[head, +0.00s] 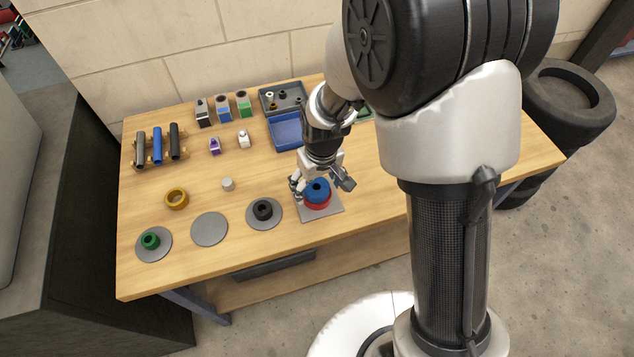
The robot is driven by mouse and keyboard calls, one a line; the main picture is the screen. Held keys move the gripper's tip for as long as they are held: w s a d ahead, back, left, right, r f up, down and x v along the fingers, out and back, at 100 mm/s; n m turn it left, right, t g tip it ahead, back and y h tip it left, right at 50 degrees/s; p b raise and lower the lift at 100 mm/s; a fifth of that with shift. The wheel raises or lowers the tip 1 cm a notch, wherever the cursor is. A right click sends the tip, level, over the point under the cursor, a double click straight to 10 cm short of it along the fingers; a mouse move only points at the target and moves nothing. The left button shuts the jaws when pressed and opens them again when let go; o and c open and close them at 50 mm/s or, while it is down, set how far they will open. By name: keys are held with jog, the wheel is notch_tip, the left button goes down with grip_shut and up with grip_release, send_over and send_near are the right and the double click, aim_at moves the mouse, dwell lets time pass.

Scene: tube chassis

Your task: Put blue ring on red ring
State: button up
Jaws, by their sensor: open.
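The blue ring (317,187) sits on top of the red ring (317,205), on a grey square plate (333,212) near the table's front edge. The blue ring looks about level, but the gripper partly hides it. My gripper (322,186) is open just above, with one finger to the left of the rings and the other to the right. I cannot tell whether the fingers touch the blue ring.
On the wooden table (190,274), a black ring (263,209) and a green ring (150,240) sit on round grey discs. An empty disc (209,229) lies between them. A blue tray (286,131) is further back.

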aim_at(320, 192)
jog(key=s+d+r+m+t+p, duration=0.1)
jog(key=s+d+r+p, duration=0.2)
jog(key=r, duration=0.9)
jog(key=s+d+r+m+t+p, duration=0.1)
jog(key=s+d+r, duration=0.3)
jog(key=r, duration=0.7)
jog(key=s+d+r+m, duration=0.1)
jog(key=s+d+r, duration=0.1)
jog(key=s, duration=0.4)
jog(key=s+d+r+m+t, duration=0.1)
jog(key=s+d+r, duration=0.2)
jog(key=s, duration=0.3)
jog(key=shift+s+d+r+m+h, duration=0.2)
jog(key=shift+s+d+m+h, duration=0.1)
jog(key=shift+m, duration=0.1)
